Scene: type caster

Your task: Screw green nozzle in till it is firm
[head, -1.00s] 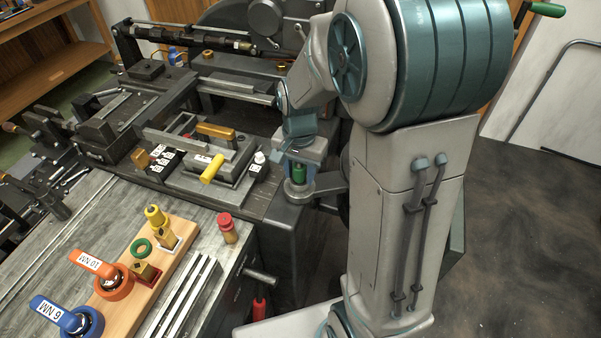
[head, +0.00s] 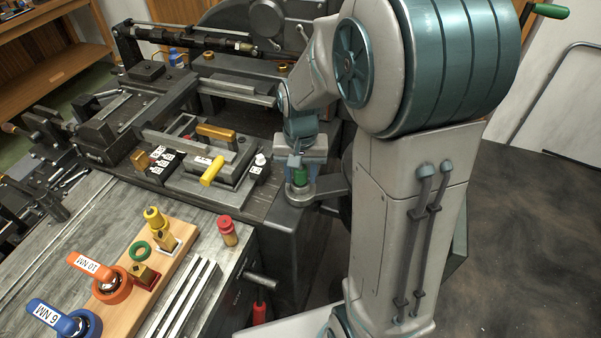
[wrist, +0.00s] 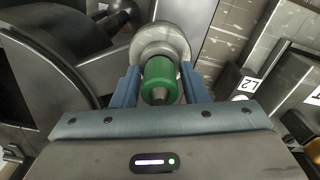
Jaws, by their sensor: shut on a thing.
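The green nozzle (wrist: 160,82) sits upright at the round grey metal seat (wrist: 160,40) at the end of a dark bracket. In the head view the nozzle (head: 299,177) shows as a small green piece just above that seat (head: 299,194). My gripper (wrist: 160,85) is shut on the nozzle, with one blue-grey finger on each side of it. In the head view my gripper (head: 300,168) points down over the seat. The threads between nozzle and seat are hidden, so I cannot tell how deep it is in.
Left of my gripper stands a fixture with a yellow handle (head: 211,171) and labelled black blocks. A wooden rack (head: 140,300) holds an orange 10 NM tool (head: 112,285), a blue 6 NM tool (head: 75,322) and a yellow nozzle (head: 154,216). A red nozzle (head: 228,232) stands apart.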

